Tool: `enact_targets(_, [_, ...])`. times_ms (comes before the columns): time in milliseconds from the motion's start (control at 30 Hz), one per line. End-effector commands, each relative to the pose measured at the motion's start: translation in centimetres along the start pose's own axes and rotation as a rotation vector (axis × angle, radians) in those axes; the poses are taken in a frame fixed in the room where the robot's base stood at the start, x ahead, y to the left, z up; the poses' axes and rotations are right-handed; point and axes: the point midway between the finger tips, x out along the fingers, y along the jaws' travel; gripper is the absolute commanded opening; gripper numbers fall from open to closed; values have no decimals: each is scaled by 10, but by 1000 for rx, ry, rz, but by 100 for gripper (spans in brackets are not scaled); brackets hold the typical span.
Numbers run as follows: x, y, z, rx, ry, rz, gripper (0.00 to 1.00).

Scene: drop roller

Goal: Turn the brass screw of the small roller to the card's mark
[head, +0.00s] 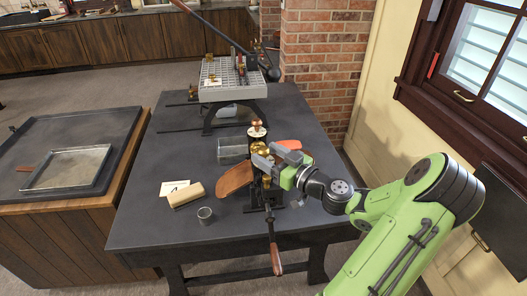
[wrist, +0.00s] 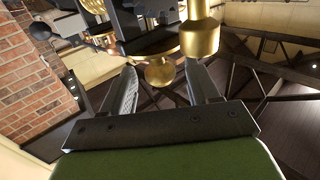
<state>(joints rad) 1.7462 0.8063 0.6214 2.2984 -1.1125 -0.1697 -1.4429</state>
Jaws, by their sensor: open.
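The small roller (head: 268,195) stands on the dark table, with brass parts (head: 258,148) and a white dial under a copper-coloured knob at its top. My gripper (head: 262,160) is at the roller's upper part, coming from the right, and hides some of it. In the wrist view my gripper (wrist: 160,80) is open, with a round brass piece (wrist: 160,72) between its fingertips. A larger brass knob (wrist: 200,38) stands beside the right finger. I cannot tell whether the fingers touch either, or which is the screw. A white card (head: 174,187) with a dark mark lies left of the roller.
A clear tray (head: 231,150) is behind. The roller's crank handle (head: 274,252) hangs over the front edge. A larger machine (head: 232,85) stands at the back. The table's left front is clear.

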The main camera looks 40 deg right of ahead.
Motion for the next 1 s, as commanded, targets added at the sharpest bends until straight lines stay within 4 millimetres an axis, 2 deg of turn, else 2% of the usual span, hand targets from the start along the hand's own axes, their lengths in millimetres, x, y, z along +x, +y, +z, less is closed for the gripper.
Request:
enact_targets(33, [9,0,0,0,1,-4,60])
enact_targets(167, [20,0,0,0,0,-1,60])
enact_targets(433, [22,0,0,1,-1,1,59])
enact_targets(767, [22,0,0,1,-1,0,8])
enact_targets(1000, [22,1,1,-1,-2,-18,7])
